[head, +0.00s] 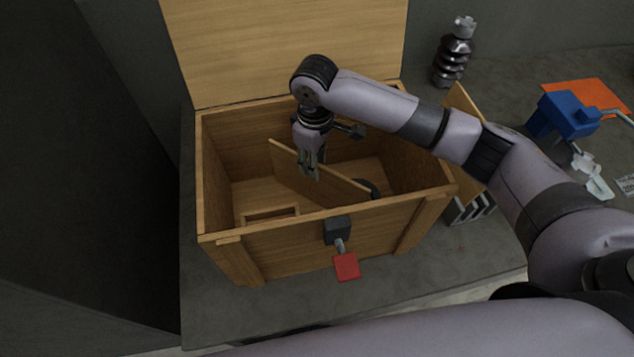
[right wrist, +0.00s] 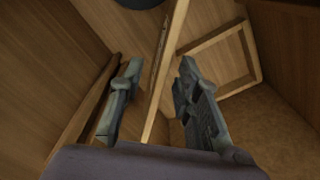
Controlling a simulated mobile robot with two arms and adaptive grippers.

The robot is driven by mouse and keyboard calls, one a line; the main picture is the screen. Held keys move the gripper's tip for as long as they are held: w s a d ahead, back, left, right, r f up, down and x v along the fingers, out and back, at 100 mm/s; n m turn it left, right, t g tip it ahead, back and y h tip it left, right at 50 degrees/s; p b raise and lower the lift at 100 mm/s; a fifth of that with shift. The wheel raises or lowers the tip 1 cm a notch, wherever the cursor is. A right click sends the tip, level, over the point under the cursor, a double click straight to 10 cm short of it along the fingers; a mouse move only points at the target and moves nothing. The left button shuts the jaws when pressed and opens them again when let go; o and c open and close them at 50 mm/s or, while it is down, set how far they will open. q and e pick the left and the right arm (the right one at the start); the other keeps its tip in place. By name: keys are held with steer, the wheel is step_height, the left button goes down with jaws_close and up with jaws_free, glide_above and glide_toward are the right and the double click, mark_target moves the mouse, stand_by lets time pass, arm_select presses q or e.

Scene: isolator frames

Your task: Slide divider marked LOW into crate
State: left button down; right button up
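The wooden crate (head: 216,238) stands on the grey bench with its lid (head: 285,50) open at the back. A thin wooden divider (head: 335,187) stands slantwise inside the crate; its edge also shows in the right wrist view (right wrist: 162,80). No LOW marking is readable on it. My right gripper (head: 310,172) reaches down into the crate at the divider's top edge. In the right wrist view its fingers (right wrist: 158,68) are apart, one on each side of the divider, with gaps visible. My left gripper is not in view.
A wooden frame (head: 270,212) lies on the crate floor, and a dark round thing (head: 371,186) is behind the divider. A grey rack (head: 470,210) with another board (head: 461,105) stands right of the crate. A brown insulator (head: 453,55) stands behind.

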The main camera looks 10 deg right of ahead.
mark_target(317, 185)
step_height(317, 185, down, 7)
steer(key=shift+s+d+f+p, duration=0.15)
steer(key=shift+s+d+p, duration=0.1)
steer(key=shift+p, duration=0.15)
jaws_close()
stand_by(0.4)
stand_by(0.3)
